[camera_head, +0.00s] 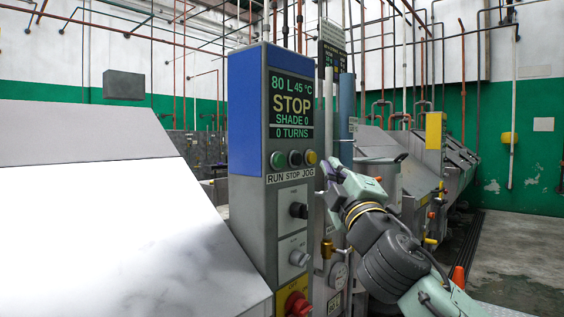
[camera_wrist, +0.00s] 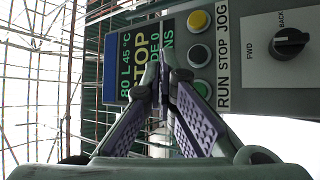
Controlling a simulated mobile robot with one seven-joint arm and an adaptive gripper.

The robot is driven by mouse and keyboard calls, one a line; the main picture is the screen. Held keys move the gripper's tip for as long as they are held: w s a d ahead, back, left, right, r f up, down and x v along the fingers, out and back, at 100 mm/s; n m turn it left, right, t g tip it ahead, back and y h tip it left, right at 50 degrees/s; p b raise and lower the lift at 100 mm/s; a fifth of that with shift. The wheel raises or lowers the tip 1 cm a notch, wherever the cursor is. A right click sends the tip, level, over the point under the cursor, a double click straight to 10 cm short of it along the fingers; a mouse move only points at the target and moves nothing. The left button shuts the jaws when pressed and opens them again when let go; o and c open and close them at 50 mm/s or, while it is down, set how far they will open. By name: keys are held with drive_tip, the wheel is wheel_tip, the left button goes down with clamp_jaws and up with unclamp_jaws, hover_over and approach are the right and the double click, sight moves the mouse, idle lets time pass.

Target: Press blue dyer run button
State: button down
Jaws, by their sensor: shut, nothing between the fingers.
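The blue dyer's control panel (camera_head: 245,200) is a tall grey box with a blue upper side. Its display (camera_head: 291,107) reads 80 L, 45 °C, STOP, SHADE 0, 0 TURNS. Below it sit the green run button (camera_head: 277,160), the dark stop button (camera_head: 295,158) and the yellow jog button (camera_head: 310,157), labelled RUN STOP JOG. The wrist view shows the panel turned sideways, with the green button (camera_wrist: 201,88) just right of the fingers. My gripper (camera_wrist: 160,72) is shut and empty, its tips overlapping the display in that view. In the head view, my gripper (camera_head: 328,170) is right of the buttons; contact is unclear.
A large pale sloped housing (camera_head: 110,220) fills the left. Pipes stand behind the panel. More machines (camera_head: 450,165) line the right; an orange cone (camera_head: 458,276) stands on the floor.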

sight(279, 161)
drive_tip(key=shift+w+a, duration=0.1)
drive_tip(key=w+a, duration=0.5)
drive_tip(key=a, duration=0.2)
drive_tip(key=shift+b, duration=0.35)
drive_tip(key=shift+w, duration=0.1)
idle(1.2)
drive_tip(key=shift+w+a, duration=0.2)
drive_tip(key=shift+a, duration=0.15)
